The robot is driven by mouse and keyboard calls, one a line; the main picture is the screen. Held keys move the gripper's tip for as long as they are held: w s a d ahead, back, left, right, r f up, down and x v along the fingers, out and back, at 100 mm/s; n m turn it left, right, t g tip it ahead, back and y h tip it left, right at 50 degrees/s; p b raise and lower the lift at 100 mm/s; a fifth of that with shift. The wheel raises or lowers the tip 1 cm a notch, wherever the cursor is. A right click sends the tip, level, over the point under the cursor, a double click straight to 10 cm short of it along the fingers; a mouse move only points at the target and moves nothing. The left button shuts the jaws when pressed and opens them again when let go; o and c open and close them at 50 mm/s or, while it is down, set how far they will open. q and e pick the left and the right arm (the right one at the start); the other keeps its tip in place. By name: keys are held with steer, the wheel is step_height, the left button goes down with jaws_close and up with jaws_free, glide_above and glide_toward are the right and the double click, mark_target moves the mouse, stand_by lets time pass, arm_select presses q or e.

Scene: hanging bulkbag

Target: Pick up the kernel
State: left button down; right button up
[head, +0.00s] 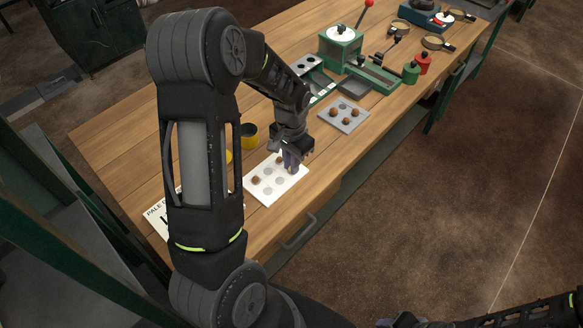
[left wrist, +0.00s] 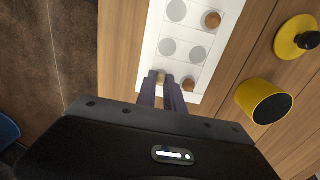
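A white card (head: 291,187) with grey round spots lies on the wooden bench; it also shows in the left wrist view (left wrist: 187,33). In the head view my left gripper (head: 292,163) points down at the card. Brown kernels rest on other spots, one (head: 255,180) at the left and one (left wrist: 189,85) near the fingers. My right gripper (head: 400,321) is mostly cut off at the bottom edge.
A yellow cup (left wrist: 265,100) and its yellow lid (left wrist: 297,36) stand beside the card. A grey tray (head: 337,127) with several brown kernels lies farther along the bench. A green device (head: 341,46) with a red-knobbed lever and small bottles stand beyond. A drawer handle (head: 298,232) is at the front.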

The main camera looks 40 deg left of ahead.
stand_by(0.7)
arm_select(q)
step_height(320, 180, up, 10)
steer(key=b, duration=0.1)
stand_by(0.3)
steer(key=shift+r, duration=0.1)
stand_by(0.5)
